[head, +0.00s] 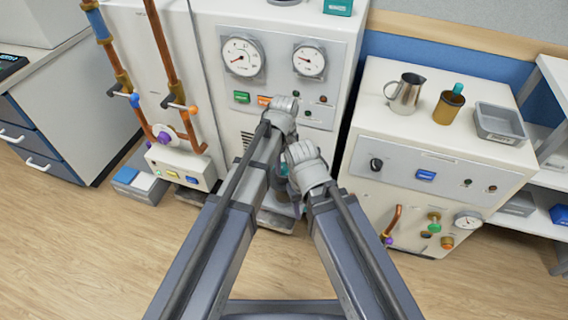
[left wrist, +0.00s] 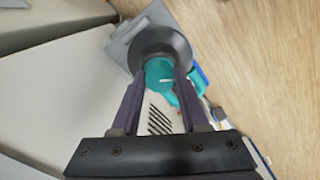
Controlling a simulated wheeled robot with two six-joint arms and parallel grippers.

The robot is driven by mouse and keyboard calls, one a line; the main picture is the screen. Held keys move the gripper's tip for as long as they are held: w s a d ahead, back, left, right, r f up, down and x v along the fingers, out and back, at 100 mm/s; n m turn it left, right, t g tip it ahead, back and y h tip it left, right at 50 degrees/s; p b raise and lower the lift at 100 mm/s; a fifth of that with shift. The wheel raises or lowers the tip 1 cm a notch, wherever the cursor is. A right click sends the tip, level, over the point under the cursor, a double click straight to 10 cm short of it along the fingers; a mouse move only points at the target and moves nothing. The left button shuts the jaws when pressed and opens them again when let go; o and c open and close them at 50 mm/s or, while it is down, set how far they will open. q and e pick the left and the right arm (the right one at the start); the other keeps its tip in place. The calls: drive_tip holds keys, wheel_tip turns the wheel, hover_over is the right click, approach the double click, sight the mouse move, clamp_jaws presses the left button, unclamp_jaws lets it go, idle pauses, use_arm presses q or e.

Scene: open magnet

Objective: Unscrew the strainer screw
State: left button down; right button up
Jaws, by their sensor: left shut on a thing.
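The strainer screw, a teal round knob with a white mark (left wrist: 158,70), is in the middle of the left wrist view, in front of a dark grey round body (left wrist: 165,42). My left gripper (left wrist: 164,80) has its two purple-grey fingers on either side of the knob and is shut on it. In the head view my left gripper (head: 283,108) is in front of the tall white cabinet, its fingertips hidden by its own wrist. My right gripper (head: 305,160) is close beside it, lower right; its fingers are hidden. A little teal (head: 284,170) shows between the arms.
The tall white cabinet (head: 215,75) carries gauges and buttons. Copper pipes (head: 165,60) with valve handles stand to its left. A lower cabinet (head: 375,115) on the right holds a metal jug (head: 406,93), a brown cup (head: 448,106) and a grey tray (head: 500,125). The wooden floor (head: 90,250) is clear.

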sight(284, 166)
use_arm(q)
drive_tip(key=n, duration=0.4)
drive_tip(key=shift+n, duration=2.3)
drive_tip(key=shift+c, duration=2)
unclamp_jaws()
drive_tip(key=shift+r, duration=0.1)
wheel_tip(284, 166, up, 8)
drive_tip(key=p, duration=0.8)
drive_tip(key=shift+f, duration=0.2)
